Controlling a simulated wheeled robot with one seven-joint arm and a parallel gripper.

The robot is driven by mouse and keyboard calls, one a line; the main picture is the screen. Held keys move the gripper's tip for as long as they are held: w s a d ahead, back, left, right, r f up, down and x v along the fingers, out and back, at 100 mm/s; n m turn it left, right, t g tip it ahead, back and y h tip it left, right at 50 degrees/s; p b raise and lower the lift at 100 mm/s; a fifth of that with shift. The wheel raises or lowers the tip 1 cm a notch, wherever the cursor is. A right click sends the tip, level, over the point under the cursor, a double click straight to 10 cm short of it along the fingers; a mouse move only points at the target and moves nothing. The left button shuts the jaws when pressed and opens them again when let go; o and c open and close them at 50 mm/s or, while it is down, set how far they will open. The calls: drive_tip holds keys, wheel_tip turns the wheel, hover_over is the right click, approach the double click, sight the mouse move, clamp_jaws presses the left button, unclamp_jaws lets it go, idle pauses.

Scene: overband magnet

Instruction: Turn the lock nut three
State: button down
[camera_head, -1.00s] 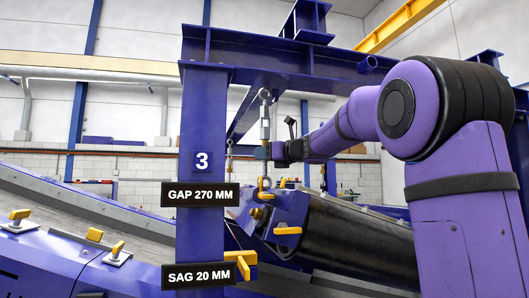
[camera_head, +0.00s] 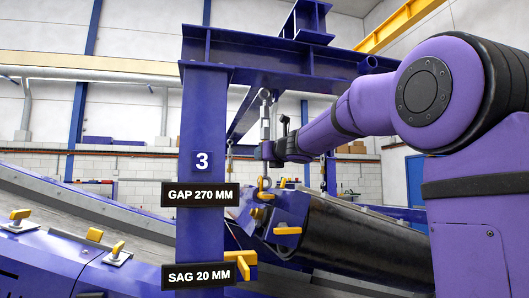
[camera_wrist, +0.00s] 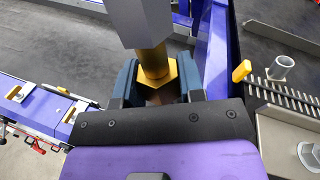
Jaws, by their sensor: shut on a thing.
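The lock nut (camera_wrist: 157,72) is a gold hex nut below a grey turnbuckle body in the wrist view. My gripper (camera_wrist: 158,80) has its two dark blue fingers on either side of the nut and is shut on it. In the head view my gripper (camera_head: 268,151) is at the lower part of the silver turnbuckle (camera_head: 265,120), which hangs beside the blue post marked 3. The nut itself is hidden behind the gripper in the head view.
The blue post (camera_head: 204,130) carries signs reading GAP 270 MM (camera_head: 200,194) and SAG 20 MM (camera_head: 199,275). A dark drum (camera_head: 350,240) lies below my arm. Yellow handles (camera_head: 243,263) stick out near the post.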

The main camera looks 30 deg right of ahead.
drive_tip(key=shift+m+h, duration=0.4)
drive_tip(key=shift+h, duration=0.2)
drive_tip(key=c, duration=0.6)
unclamp_jaws()
drive_tip(key=shift+c, duration=0.2)
drive_tip(key=s, duration=0.8)
drive_tip(key=shift+a, duration=0.25)
drive_tip(key=o, duration=0.6)
drive_tip(key=shift+c, duration=0.2)
drive_tip(key=s, duration=1)
drive_tip(key=shift+s+a, duration=0.25)
drive_tip(key=shift+s, duration=0.15)
